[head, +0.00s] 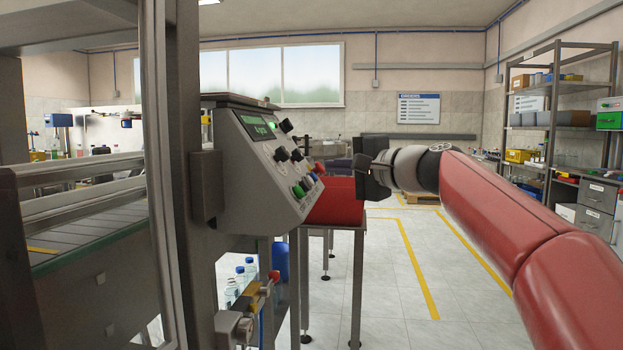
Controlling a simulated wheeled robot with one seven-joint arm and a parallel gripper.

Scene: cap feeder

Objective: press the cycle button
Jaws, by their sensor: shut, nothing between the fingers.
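A grey sloped control panel (245,175) is mounted on the machine's upright, left of centre in the head view. Its face carries a small green-lit display (258,127), black knobs, a green button (299,190) low on the face, and a red button (319,168) near its right edge. The labels are too small to read, so I cannot tell which one is the cycle button. My gripper (359,173) is shut and empty, to the right of the panel and apart from its buttons in the picture. It points left toward the panel.
A red bin (337,205) on a metal stand is below my gripper. The machine's frame (160,190) and conveyor (85,240) fill the left side. Bottles (240,280) are under the panel. Shelving (560,120) is at right. The floor right of the stand is clear.

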